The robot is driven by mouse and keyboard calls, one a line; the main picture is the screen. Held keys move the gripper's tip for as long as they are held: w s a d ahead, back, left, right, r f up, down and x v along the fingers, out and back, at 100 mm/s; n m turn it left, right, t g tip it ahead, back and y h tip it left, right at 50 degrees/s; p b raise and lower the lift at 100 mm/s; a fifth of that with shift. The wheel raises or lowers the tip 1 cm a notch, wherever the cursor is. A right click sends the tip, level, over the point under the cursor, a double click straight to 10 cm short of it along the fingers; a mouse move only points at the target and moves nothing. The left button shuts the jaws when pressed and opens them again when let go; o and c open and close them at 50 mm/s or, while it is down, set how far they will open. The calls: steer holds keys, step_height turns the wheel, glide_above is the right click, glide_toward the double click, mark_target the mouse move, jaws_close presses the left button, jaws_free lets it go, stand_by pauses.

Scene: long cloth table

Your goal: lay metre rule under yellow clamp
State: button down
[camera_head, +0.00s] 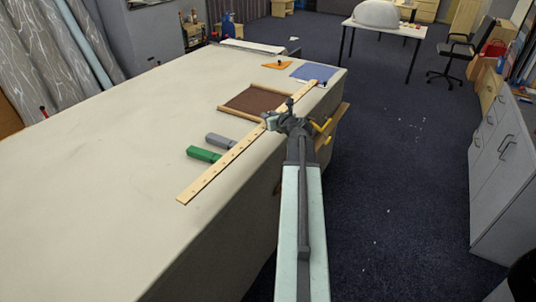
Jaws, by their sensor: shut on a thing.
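The metre rule (216,171) is a long pale wooden strip with marks along it. It lies slantwise over the right part of the table, from the near middle to the far right. My gripper (270,122) is shut on the rule about halfway along, and its jaws hide that stretch. The yellow clamp (323,126) shows at the table's right edge, just right of my gripper and partly hidden by my arm. The rule passes left of the clamp's visible part. I cannot tell whether the rule touches the cloth.
A green block (203,154) and a grey block (221,140) lie left of the rule. A brown framed board (254,101) lies beyond them. A blue cloth (314,72) and an orange triangle (277,65) are at the far end. The table's (90,190) left and near parts are clear.

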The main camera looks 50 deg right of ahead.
step_height(320, 180, down, 10)
steer(key=b, duration=1)
steer(key=shift+f, duration=0.15)
steer(key=shift+r, duration=0.3)
steer(key=shift+f, duration=0.25)
steer(key=c, duration=1.2)
jaws_free()
steer(key=shift+r, duration=0.1)
